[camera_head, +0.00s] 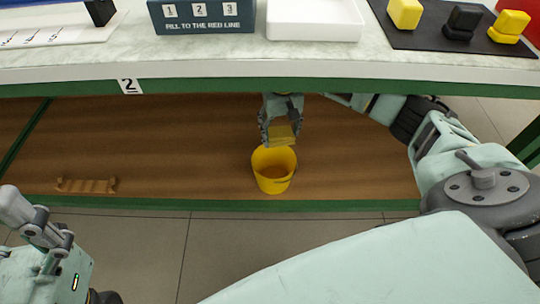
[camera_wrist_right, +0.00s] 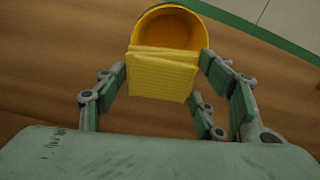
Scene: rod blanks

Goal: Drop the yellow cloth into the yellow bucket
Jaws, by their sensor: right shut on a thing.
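The yellow bucket (camera_head: 273,180) stands upright on the brown lower shelf in the head view. Its open mouth shows beyond the cloth in the right wrist view (camera_wrist_right: 185,25). The yellow cloth (camera_head: 282,133) is a small folded square held in my right gripper (camera_head: 281,140), just above the far rim of the bucket. In the right wrist view the cloth (camera_wrist_right: 162,77) lies between the fingers and overlaps the near rim. I cannot tell whether it touches the bucket. My left gripper (camera_head: 45,232) is at the lower left, away from both; its fingertips are not clear.
The lower shelf (camera_head: 190,165) is mostly bare around the bucket. A small wooden rack (camera_head: 86,186) lies at its left. The upper shelf edge (camera_head: 200,84) passes above my right gripper. On top are a white tray (camera_head: 314,20), a dark box (camera_head: 202,15) and a black mat (camera_head: 425,38) with blocks.

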